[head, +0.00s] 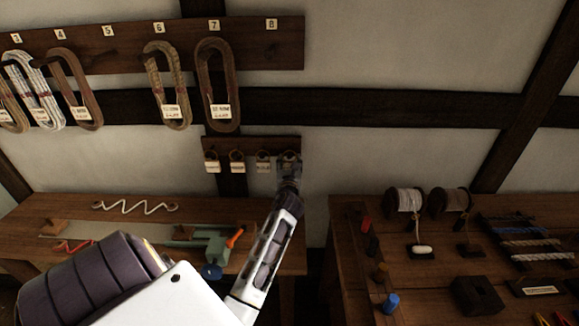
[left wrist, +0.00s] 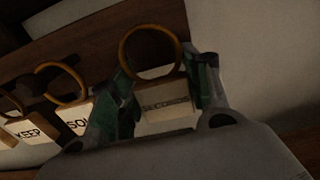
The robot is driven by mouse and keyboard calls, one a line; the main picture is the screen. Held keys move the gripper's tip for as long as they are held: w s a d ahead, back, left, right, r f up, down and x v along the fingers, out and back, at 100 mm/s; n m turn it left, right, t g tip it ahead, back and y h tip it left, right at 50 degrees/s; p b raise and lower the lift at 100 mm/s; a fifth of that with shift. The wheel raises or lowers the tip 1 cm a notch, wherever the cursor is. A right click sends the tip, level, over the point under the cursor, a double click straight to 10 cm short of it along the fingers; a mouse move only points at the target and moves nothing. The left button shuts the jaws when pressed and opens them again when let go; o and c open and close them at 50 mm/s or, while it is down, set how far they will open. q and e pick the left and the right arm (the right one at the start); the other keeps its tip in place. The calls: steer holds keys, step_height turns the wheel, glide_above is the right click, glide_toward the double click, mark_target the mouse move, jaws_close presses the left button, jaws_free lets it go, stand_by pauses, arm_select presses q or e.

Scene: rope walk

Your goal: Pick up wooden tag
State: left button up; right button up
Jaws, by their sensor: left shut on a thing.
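Several pale wooden tags with ring loops hang on a small dark rack (head: 250,144) on the wall in the head view. My left gripper (head: 289,168) is at the rightmost one. In the left wrist view, this wooden tag (left wrist: 166,105) reads "SECONDS" and sits between my two green-padded fingers, which are shut on it. Its brown ring (left wrist: 150,28) stands above it, against the rack board. Left of it hang a tag (left wrist: 80,120) whose lettering is partly hidden and a tag reading "KEEP" (left wrist: 25,131). My right gripper is out of view.
Coiled ropes, one of them a brown coil (head: 217,85), hang from a numbered board (head: 260,52) above the rack. A left bench (head: 60,208) holds a green tool (head: 212,242). A right bench (head: 420,290) holds spools. The wall right of the rack is clear.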

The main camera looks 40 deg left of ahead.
arm_select(q)
steer(key=shift+r, duration=0.85)
steer(key=b+v, duration=0.1)
steer(key=v, duration=1.7)
steer(key=shift+b, duration=0.3)
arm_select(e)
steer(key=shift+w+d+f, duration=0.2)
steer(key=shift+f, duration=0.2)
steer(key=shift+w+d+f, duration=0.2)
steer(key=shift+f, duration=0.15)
arm_select(q)
steer(key=shift+f, duration=0.1)
steer(key=shift+p, duration=0.3)
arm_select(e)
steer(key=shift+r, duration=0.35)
arm_select(q)
steer(key=shift+f, duration=0.1)
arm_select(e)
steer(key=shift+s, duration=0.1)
